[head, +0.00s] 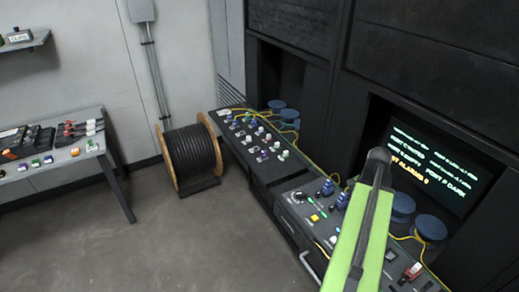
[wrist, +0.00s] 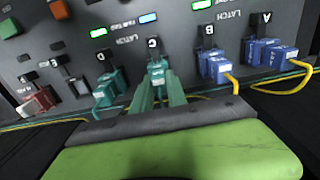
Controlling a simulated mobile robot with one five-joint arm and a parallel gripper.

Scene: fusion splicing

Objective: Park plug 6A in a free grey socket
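In the wrist view, blue plugs sit at socket A (wrist: 264,52) and socket B (wrist: 215,68). Teal-green plugs sit at socket C (wrist: 157,78) and socket D (wrist: 108,88). A dark red plug (wrist: 38,101) is further left. The plug labels are too small to read, so I cannot tell which one is 6A. In the head view, my green and dark arm crosses the near console (head: 294,207).
A far console (head: 262,172) holds several small plugs. A cable drum (head: 190,155) stands on the floor. A side table (head: 60,160) with plugs is at the left. A lit screen (head: 430,165) sits in the dark rack. Yellow cables run along the consoles. Floor at the left is clear.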

